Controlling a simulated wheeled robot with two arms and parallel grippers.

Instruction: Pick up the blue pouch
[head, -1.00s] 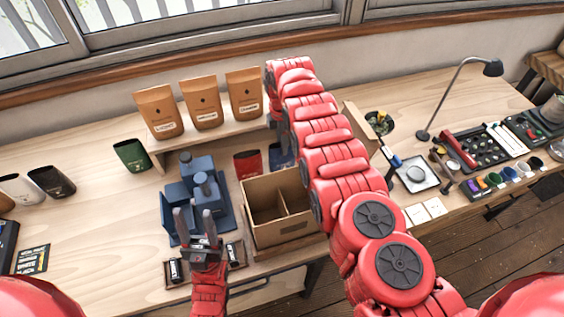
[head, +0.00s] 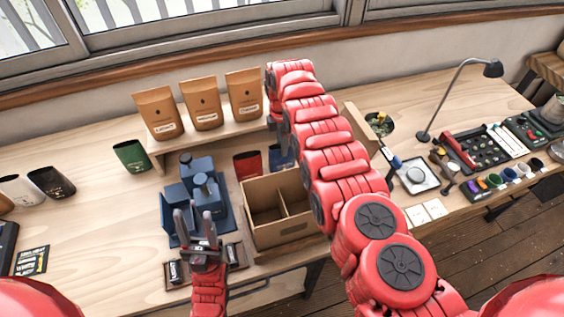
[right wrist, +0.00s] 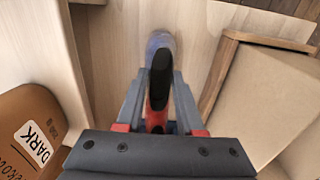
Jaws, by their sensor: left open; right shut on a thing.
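The blue pouch (head: 281,158) stands behind the divided cardboard box, beside the red pouch (head: 247,164); my right arm partly covers it in the head view. My right gripper (head: 276,138) points down over it, its fingertips largely hidden there. In the right wrist view the blue pouch (right wrist: 158,43) shows bluish at its far end, with a dark top between the fingers of my right gripper (right wrist: 157,85), which is shut on it. A red patch lies lower between the fingers; I cannot tell what it is. My left gripper (head: 196,225) is open and empty in front of the blue press-like stand.
The cardboard box (head: 278,236) stands close in front of the pouches. Brown bags on a raised shelf (head: 222,131) stand close behind. The blue stand (head: 190,196) is to the left. A green pouch (head: 131,156) stands farther left, with bare tabletop around it.

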